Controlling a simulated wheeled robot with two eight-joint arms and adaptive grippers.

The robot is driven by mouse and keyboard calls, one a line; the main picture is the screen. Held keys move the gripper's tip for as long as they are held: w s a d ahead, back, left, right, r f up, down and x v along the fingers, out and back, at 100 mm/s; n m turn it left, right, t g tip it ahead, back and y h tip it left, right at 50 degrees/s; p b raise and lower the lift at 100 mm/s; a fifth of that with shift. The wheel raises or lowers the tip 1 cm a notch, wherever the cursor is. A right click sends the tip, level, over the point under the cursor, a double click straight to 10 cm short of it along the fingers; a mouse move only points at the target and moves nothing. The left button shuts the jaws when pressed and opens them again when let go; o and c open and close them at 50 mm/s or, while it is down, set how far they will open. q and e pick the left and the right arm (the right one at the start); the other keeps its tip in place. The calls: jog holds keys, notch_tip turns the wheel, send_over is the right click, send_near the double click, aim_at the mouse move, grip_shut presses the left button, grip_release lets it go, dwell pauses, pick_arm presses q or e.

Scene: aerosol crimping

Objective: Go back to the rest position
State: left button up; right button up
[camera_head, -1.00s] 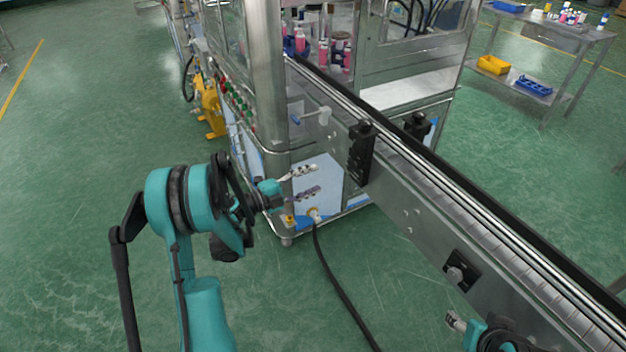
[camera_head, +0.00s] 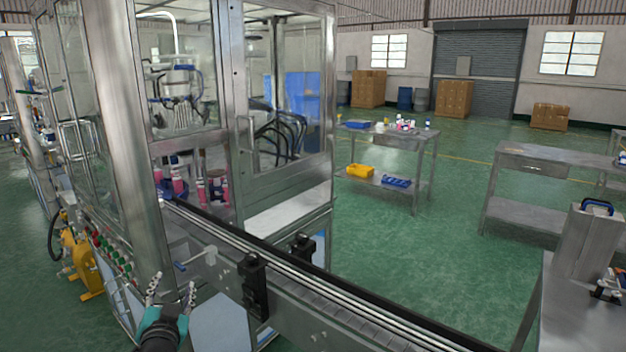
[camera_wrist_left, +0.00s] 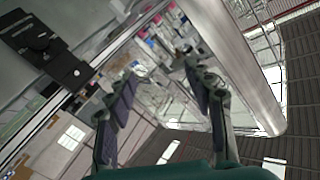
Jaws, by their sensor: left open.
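My left gripper (camera_head: 172,294) is at the lower left in the head view, pointing up beside the machine's corner post and the near side of the conveyor. Its two fingers are spread apart with nothing between them. The left wrist view also shows the open fingers (camera_wrist_left: 165,105), with the machine and the room beyond them. My right gripper is out of the head view.
The conveyor (camera_head: 330,300) runs from the glass-walled machine (camera_head: 235,110) to the lower right, with black sensor blocks (camera_head: 252,285) on its side. Pink cans (camera_head: 178,186) stand inside the machine. Metal tables (camera_head: 540,165) stand at the right, with open green floor between.

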pick_arm(q)
jog(key=s+d+f+n+g+h, duration=0.1)
jog(key=s+d+f+g, duration=0.2)
jog(key=s, duration=0.4)
jog(key=s+d+f+n+g+h, duration=0.1)
jog(key=s+d+f+g+h, duration=0.1)
jog(key=s+d+f, duration=0.4)
jog(key=s+d+f+n+g+h, duration=0.1)
jog(key=s+d+f+g, duration=0.3)
jog(key=s+f, duration=0.4)
jog(key=shift+s+d+g+h, duration=0.3)
jog(key=shift+s+d+g, duration=0.1)
jog(key=shift+s, duration=0.35)
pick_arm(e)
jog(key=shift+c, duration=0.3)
